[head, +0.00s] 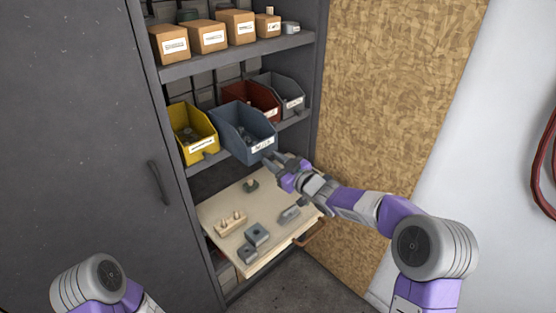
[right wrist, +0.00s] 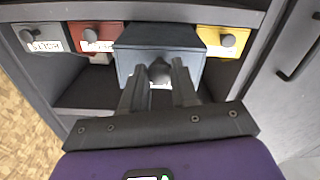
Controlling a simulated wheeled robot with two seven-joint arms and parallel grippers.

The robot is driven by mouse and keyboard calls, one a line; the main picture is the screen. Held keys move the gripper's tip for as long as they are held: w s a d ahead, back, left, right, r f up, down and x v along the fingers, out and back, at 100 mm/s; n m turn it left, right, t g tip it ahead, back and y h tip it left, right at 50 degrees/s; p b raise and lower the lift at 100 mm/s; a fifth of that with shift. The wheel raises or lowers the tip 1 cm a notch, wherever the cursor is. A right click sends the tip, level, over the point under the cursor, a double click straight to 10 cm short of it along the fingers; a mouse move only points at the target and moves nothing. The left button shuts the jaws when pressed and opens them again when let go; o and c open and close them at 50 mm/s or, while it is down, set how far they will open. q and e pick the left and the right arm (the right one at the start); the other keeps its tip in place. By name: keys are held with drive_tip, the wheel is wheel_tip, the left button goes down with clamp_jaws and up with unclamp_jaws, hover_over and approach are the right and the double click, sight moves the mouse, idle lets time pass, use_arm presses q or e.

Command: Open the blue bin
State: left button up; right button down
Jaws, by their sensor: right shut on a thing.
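The blue bin (head: 243,130) is an open-topped, blue-grey bin with a white front label, on the middle shelf between the yellow bin and the red bin. Small dark parts lie in it. Its front sticks out past the shelf edge and looks nearer than its neighbours in the right wrist view (right wrist: 128,60). My right gripper (head: 272,161) is at the lower front of the blue bin. In the right wrist view its fingers (right wrist: 160,77) are shut on the bin's front handle, which they mostly hide. My left gripper is out of view; only part of my left arm shows.
The yellow bin (head: 190,134), red bin (head: 262,98) and grey bin (head: 291,97) share the shelf. Below, a pulled-out wooden board (head: 225,207) carries several small parts. Cardboard boxes (head: 207,37) stand above. A closed cabinet door (head: 80,130) is at left.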

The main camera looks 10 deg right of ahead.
drive_tip(key=c, duration=0.8)
unclamp_jaws()
drive_tip(key=shift+c, duration=0.2)
drive_tip(key=v, duration=0.7)
drive_tip(key=shift+s+d+p, duration=0.2)
drive_tip(key=shift+s+p, duration=0.05)
drive_tip(key=shift+p, duration=0.2)
